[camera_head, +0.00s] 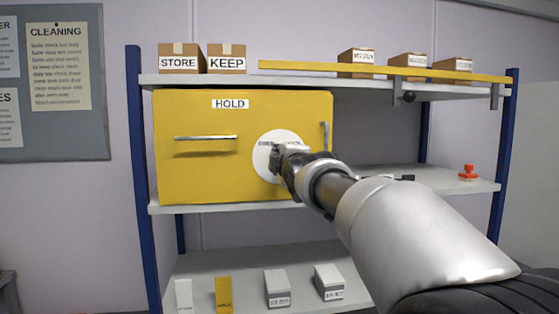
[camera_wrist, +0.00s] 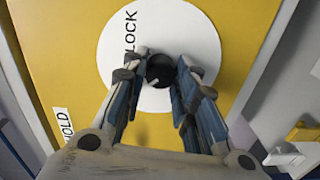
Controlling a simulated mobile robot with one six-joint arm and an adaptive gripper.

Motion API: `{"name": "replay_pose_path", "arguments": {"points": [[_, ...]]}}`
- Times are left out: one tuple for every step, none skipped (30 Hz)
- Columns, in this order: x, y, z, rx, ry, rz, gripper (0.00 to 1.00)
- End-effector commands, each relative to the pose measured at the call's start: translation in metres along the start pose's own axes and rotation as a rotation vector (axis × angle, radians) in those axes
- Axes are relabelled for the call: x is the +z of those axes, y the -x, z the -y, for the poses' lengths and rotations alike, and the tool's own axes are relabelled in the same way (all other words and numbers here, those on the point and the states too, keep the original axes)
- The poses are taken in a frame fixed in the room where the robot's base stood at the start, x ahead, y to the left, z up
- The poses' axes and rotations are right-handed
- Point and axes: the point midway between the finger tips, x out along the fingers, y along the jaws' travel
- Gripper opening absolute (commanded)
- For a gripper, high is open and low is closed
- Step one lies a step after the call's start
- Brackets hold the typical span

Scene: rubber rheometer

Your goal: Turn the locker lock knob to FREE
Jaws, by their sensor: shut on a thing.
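The yellow locker (camera_head: 190,178) stands on the middle shelf with a HOLD label on its upper front. The white round dial (camera_head: 260,160) is on the right part of its front. My gripper (camera_head: 279,158) is at the dial and hides part of it and its print. In the wrist view, the dark round lock knob (camera_wrist: 160,68) sits at the centre of the white dial (camera_wrist: 190,35). The gripper's fingers (camera_wrist: 155,76) are shut on the knob from both sides. A small light mark shows on the knob. The word LOCK is readable on the dial; a FREE mark is not readable.
A horizontal handle (camera_head: 205,138) and an upright handle (camera_head: 324,136) are on the locker front. Boxes marked STORE (camera_head: 179,60) and KEEP (camera_head: 226,62) stand above. A yellow bar (camera_head: 330,68) runs along the top shelf. A red object (camera_head: 468,172) stands on the middle shelf at right.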

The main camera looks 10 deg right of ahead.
Motion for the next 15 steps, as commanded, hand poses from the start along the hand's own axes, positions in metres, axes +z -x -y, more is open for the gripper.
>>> {"name": "replay_pose_path", "arguments": {"points": [[-0.0001,0.0001,-0.0009,0.002,0.002,0.000,0.03],[-0.0001,0.0001,-0.0009,0.002,0.002,0.000,0.29],[-0.0001,0.0001,-0.0009,0.002,0.001,0.000,0.31],[0.0000,0.0001,-0.0009,0.002,0.001,0.000,0.33],[0.0000,0.0001,-0.0009,0.002,0.001,0.000,0.35],[0.0000,0.0001,-0.0008,0.002,0.001,0.000,0.38],[0.0000,0.0001,-0.0007,0.002,0.001,0.000,0.40],[0.0000,0.0001,-0.0007,0.002,0.001,0.000,0.42],[0.0000,0.0001,-0.0006,0.002,0.001,0.000,0.45],[0.0000,0.0001,-0.0006,0.002,0.000,0.000,0.47],[0.0000,0.0001,-0.0005,0.001,0.000,0.000,0.47],[0.0000,0.0001,-0.0005,0.001,0.000,0.000,0.47],[0.0000,0.0001,-0.0004,0.001,0.000,0.000,0.47],[0.0000,0.0001,-0.0004,0.001,0.000,0.000,0.47],[0.0000,0.0001,-0.0003,0.001,0.000,0.000,0.47]]}}
